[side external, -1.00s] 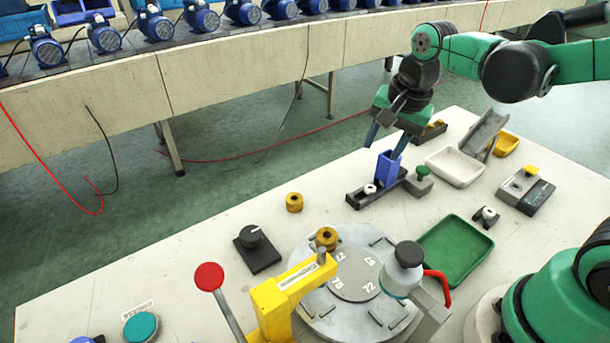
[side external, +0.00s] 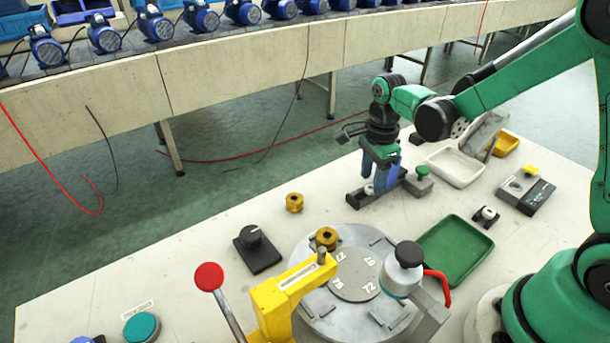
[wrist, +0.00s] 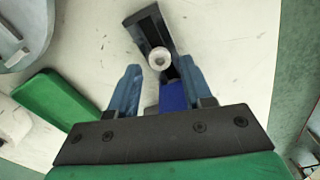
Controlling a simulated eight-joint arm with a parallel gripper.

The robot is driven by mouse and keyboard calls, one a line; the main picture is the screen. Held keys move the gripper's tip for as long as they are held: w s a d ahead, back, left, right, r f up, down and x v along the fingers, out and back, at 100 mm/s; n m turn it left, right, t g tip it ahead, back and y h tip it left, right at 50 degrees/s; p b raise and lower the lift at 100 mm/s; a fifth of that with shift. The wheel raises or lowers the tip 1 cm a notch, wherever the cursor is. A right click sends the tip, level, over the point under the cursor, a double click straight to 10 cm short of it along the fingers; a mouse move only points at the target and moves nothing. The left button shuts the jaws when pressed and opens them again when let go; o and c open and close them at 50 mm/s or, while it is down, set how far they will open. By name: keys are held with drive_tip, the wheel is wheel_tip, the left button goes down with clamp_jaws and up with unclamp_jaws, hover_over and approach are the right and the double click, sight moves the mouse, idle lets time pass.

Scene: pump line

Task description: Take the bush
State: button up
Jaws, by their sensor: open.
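A small white ring, seemingly the bush (wrist: 159,59), sits on a dark narrow holder (wrist: 149,30) in the wrist view. In the side view the bush (side external: 369,189) shows at the left part of the dark holder (side external: 355,198), partly beside my fingers. A blue upright block (wrist: 173,96) stands behind the bush on the holder; my gripper mostly hides it in the side view. My gripper (side external: 378,186) points down over the holder. Its blue fingers are open in the wrist view (wrist: 158,68), one toward each side of the bush. I cannot tell whether they touch anything.
A grey block with a green knob (side external: 421,180) stands just right of the holder. A white tray (side external: 455,168) and green tray (side external: 455,250) lie further right. A round numbered table (side external: 325,318) with a yellow clamp (side external: 280,300) is in front. A brass piece (side external: 294,202) stands left.

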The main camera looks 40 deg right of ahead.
sight(370, 188)
drive_tip(key=shift+f, duration=0.75)
clamp_jaws()
drive_tip(key=shift+r, duration=0.65)
idle(0.5)
drive_tip(key=shift+r, duration=2.25)
drive_tip(key=shift+a, duration=0.1)
